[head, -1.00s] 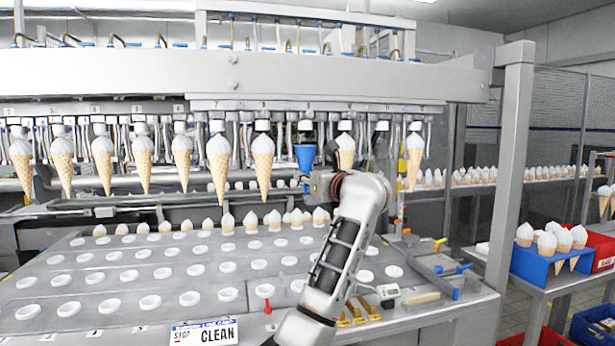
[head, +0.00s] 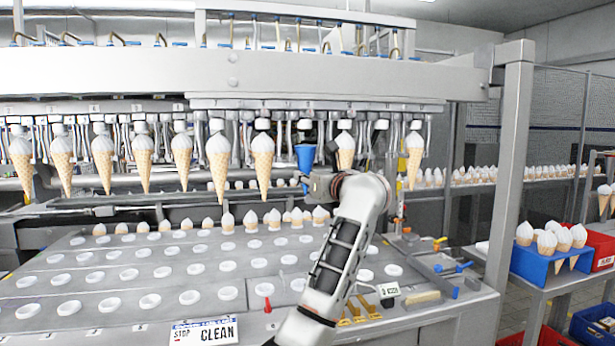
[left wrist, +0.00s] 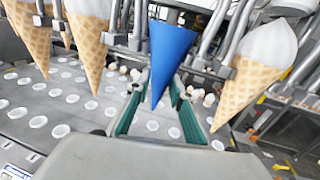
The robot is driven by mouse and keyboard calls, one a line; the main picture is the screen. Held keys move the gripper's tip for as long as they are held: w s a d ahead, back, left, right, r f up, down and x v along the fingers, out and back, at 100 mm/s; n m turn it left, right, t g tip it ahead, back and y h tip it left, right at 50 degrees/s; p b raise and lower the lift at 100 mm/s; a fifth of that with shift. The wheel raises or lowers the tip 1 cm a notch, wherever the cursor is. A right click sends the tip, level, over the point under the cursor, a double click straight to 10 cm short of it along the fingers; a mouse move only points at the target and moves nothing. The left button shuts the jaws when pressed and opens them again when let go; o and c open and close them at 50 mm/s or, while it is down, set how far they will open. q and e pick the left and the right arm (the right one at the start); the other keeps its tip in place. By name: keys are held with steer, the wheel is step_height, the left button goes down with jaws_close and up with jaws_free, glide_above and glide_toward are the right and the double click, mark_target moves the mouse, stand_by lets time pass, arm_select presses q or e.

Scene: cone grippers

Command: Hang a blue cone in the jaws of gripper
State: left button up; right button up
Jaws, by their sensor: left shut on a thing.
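A blue cone (head: 305,157) stands point down in the row of hanging cones, just below the machine's overhead jaws (head: 304,127). I cannot tell whether those jaws hold its rim. My left gripper (head: 308,182) is at the cone's lower part, its fingers mostly hidden behind its own body. In the left wrist view the blue cone (left wrist: 172,52) is between my two green-lined fingers (left wrist: 158,108), with its wide end up. The left gripper is shut on it. My right gripper is not in view.
Wafer cones with white tops hang close on both sides, such as one at left (head: 262,160) and one at right (head: 345,150). Below is a grey plate (head: 130,285) with white rings. A blue crate of cones (head: 540,265) stands at right.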

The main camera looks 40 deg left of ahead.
arm_select(q)
steer(key=shift+f, duration=0.35)
stand_by(0.6)
steer(key=o, duration=1.3)
steer(key=v, duration=0.3)
steer(key=s+p+v, duration=0.1)
steer(key=v, duration=0.2)
steer(key=a+v, duration=0.1)
steer(key=v, duration=0.2)
steer(key=shift+s+p, duration=0.25)
steer(key=shift+p, duration=0.15)
stand_by(0.8)
